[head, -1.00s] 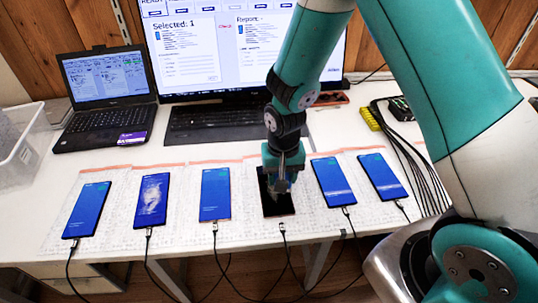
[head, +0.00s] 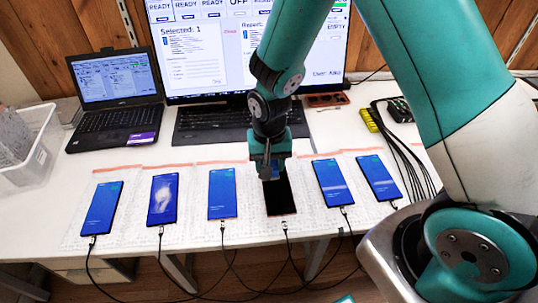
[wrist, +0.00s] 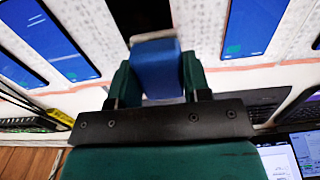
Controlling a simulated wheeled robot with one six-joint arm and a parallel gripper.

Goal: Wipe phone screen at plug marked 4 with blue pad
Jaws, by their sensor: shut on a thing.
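My gripper (head: 268,172) is shut on a blue pad (wrist: 156,72), held between its green fingers in the wrist view. Only a small bit of the pad shows in the head view. The gripper is at the far end of the dark-screened phone (head: 281,198), fourth from the left in the row. The wrist view shows part of this phone (wrist: 142,14) just beyond the pad's edge. I cannot tell whether the pad touches the screen. The plug marks are too small to read. A cable plugs into the phone's near end.
Lit blue phones lie on both sides, including a close one (head: 222,193) on the left and another (head: 333,182) on the right. The second phone (head: 163,200) has a whitish smear. A laptop (head: 115,95), keyboard (head: 215,128) and monitor stand behind. Black cables (head: 405,150) run at right.

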